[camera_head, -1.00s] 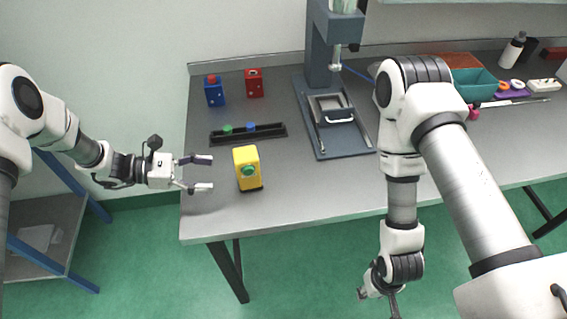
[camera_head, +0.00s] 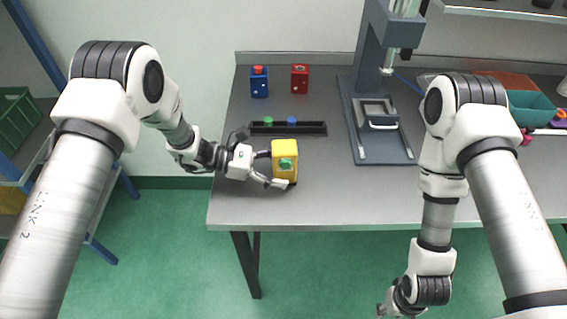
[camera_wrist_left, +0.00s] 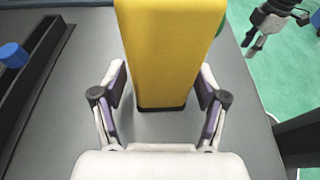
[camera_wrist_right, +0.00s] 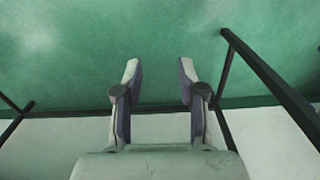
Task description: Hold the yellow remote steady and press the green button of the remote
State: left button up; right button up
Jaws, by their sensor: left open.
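The yellow remote (camera_head: 284,148) stands upright on the grey table near its front left edge. Its green button (camera_head: 287,164) is on the front side. My left gripper (camera_head: 271,168) is open, with its fingers on either side of the remote. In the left wrist view the yellow remote (camera_wrist_left: 170,50) stands between the open fingers (camera_wrist_left: 160,88), with gaps visible near its base. A sliver of green shows at its right edge. My right gripper (camera_wrist_right: 158,75) is open and empty, low in front of the table over the green floor.
A black tray (camera_head: 310,129) with a green button (camera_head: 268,121) and a blue button (camera_head: 291,121) lies behind the remote. Blue (camera_head: 259,84) and red (camera_head: 299,78) boxes stand farther back. A grey press (camera_head: 364,60) stands right of them. The table between remote and press is clear.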

pick_arm(q)
jog(key=shift+d, duration=0.1)
pick_arm(e)
jog(key=shift+d, duration=0.1)
pick_arm(q)
jog(key=shift+c, duration=1.3)
jog(key=c, duration=0.5)
pick_arm(e)
grip_shut()
pick_arm(q)
jog(key=shift+s, duration=0.1)
